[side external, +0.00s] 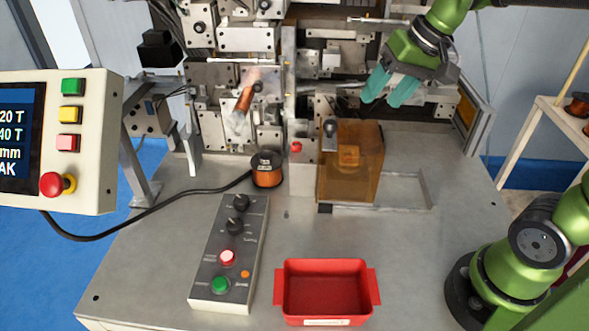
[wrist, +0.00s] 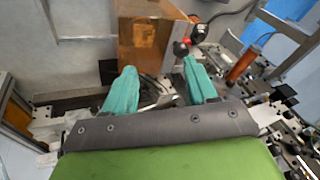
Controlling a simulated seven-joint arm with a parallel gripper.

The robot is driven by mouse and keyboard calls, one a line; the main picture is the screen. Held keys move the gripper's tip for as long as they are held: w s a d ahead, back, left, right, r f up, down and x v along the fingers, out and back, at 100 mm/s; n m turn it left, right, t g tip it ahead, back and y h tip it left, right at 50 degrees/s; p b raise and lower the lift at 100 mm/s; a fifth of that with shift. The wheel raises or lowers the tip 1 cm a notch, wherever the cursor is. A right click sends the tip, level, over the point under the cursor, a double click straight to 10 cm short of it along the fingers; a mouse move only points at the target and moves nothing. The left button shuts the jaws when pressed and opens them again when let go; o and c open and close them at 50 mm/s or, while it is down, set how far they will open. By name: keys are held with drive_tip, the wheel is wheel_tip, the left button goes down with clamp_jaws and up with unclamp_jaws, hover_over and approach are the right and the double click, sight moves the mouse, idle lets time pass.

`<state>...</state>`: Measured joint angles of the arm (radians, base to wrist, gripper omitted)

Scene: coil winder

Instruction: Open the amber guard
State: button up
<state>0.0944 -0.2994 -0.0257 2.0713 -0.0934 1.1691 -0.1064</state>
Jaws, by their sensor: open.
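The amber guard (side external: 365,165) is a see-through amber box standing on the grey table, right of the machine's middle post. An orange-brown part shows inside it. In the wrist view the amber guard (wrist: 143,42) is at the top, beyond the fingertips. My gripper (side external: 375,95) has teal fingers and is above and behind the guard, to its upper right, apart from it. In the wrist view my gripper (wrist: 158,80) is open with nothing between its fingers.
A red bin (side external: 325,290) and a button box (side external: 230,255) stand in front. A copper spool (side external: 267,170) sits left of the guard. The machine's plates (side external: 235,75) crowd the back. A control panel (side external: 70,140) is at left.

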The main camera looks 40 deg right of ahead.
sight(333, 121)
drive_tip(key=shift+w+d+r+n+g+y, duration=0.75)
drive_tip(key=shift+w+r+g, duration=0.95)
drive_tip(key=shift+w+r, duration=1.85)
drive_tip(key=x, duration=1.6)
drive_tip(key=shift+w+a+f, duration=0.15)
drive_tip(key=shift+w+f, duration=0.05)
drive_tip(key=shift+w, duration=0.05)
clamp_jaws()
